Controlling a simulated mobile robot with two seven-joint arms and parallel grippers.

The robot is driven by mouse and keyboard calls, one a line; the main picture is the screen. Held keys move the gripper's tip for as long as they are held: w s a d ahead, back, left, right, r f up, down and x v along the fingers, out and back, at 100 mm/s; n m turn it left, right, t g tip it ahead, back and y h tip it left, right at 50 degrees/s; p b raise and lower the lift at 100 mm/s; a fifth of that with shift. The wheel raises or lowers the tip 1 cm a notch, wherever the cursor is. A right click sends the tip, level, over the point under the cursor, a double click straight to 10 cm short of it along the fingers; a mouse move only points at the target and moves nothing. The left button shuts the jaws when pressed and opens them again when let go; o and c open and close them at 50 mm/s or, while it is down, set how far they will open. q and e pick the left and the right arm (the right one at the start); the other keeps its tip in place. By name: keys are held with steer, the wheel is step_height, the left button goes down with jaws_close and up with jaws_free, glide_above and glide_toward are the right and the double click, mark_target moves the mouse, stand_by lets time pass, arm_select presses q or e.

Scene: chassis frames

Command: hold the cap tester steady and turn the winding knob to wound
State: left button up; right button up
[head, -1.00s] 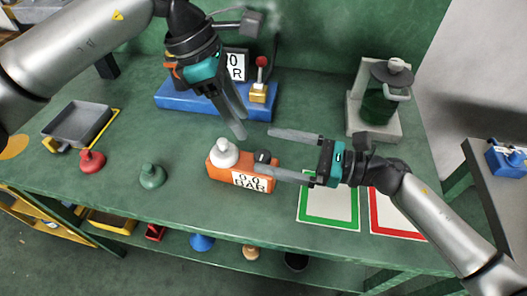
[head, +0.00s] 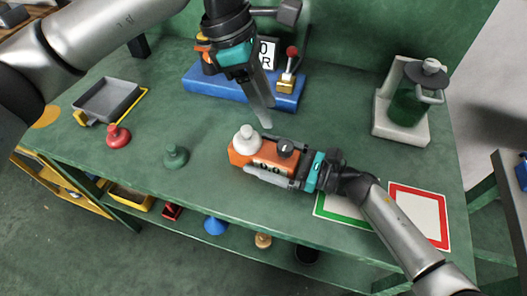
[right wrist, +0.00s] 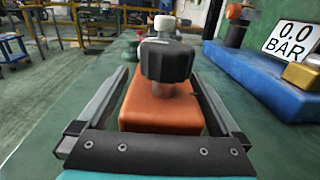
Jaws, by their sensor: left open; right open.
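The cap tester is an orange block (head: 240,156) on the green bench, with a white cap (head: 247,138) at its left end and a black winding knob (head: 286,147) at its right end. Its display is mostly covered by my right gripper (head: 272,171). That gripper is open, with one finger along each long side of the block. In the right wrist view the block (right wrist: 160,108) lies between the fingers, the black knob (right wrist: 168,62) nearest and the white cap (right wrist: 164,24) beyond. My left gripper (head: 265,118) is open, pointing down behind the tester, empty.
A blue tester base (head: 225,88) with a red-knobbed lever stands behind. Red (head: 117,136) and green (head: 176,156) knobbed pieces and a grey tray (head: 104,98) are left. A green-framed card (head: 342,211), a red-framed card (head: 420,215) and a grey stand (head: 402,128) are right.

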steer(key=shift+w+a, duration=0.15)
steer(key=shift+a, duration=0.1)
steer(key=shift+c, duration=0.4)
